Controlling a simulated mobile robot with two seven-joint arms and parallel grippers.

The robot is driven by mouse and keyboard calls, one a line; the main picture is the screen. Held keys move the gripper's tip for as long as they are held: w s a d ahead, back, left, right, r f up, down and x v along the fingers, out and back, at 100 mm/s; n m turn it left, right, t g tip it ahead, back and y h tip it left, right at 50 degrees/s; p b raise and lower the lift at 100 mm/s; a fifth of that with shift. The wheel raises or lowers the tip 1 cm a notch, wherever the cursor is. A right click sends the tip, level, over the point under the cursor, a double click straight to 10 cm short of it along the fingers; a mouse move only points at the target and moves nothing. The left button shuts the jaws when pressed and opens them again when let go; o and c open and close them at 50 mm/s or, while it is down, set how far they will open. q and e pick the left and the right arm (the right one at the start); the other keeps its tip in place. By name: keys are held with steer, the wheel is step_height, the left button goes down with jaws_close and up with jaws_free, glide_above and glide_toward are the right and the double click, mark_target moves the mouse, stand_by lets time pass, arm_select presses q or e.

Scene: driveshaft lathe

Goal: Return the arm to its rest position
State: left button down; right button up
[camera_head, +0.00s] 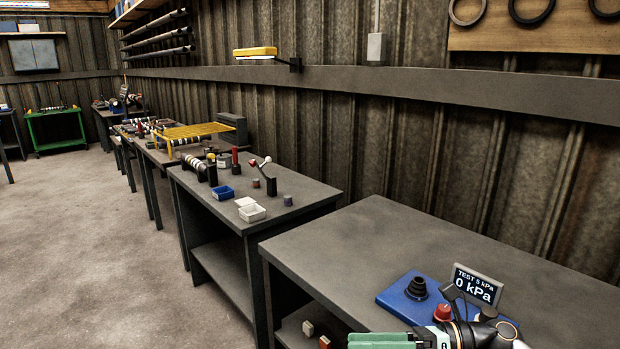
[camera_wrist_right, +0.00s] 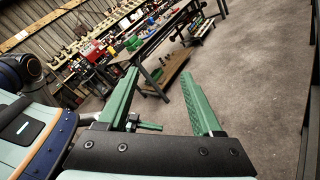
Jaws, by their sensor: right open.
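My right gripper (camera_head: 372,341) shows at the bottom edge of the head view, in front of the nearest grey table (camera_head: 390,240). Only part of its green fingers and wrist is in frame there. In the right wrist view the same gripper (camera_wrist_right: 160,78) has its two green fingers spread apart with nothing between them. The floor and a workbench lie beyond the fingers. My left gripper is not in view.
A blue base (camera_head: 392,300) with a black ribbed boot (camera_head: 417,288) and a "0 kPa" display (camera_head: 478,285) stand on the near table, close to my right arm. A second table (camera_head: 300,192) holds small trays and parts. The floor (camera_head: 90,240) at left is clear.

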steer(key=s+d+f+m+t+h+p, duration=0.25)
steer(key=f+m+t+h, duration=0.4)
steer(key=m, duration=1.05)
steer(key=s+d+f+m+t+h+p, duration=0.2)
steer(key=f+m+t+h, duration=0.45)
steer(key=m, duration=1.05)
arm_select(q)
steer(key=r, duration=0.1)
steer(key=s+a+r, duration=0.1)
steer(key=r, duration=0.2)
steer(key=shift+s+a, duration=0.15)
arm_select(e)
steer(key=s+d+f+m+g+h, duration=0.1)
steer(key=s+d+f+m+g, duration=0.2)
steer(key=s+f+m, duration=0.6)
steer(key=s+f+g, duration=0.2)
steer(key=s+f, duration=0.2)
steer(key=s, duration=0.1)
steer(key=shift+s+f+g+h, duration=0.25)
steer(key=shift+s+g+h, duration=0.15)
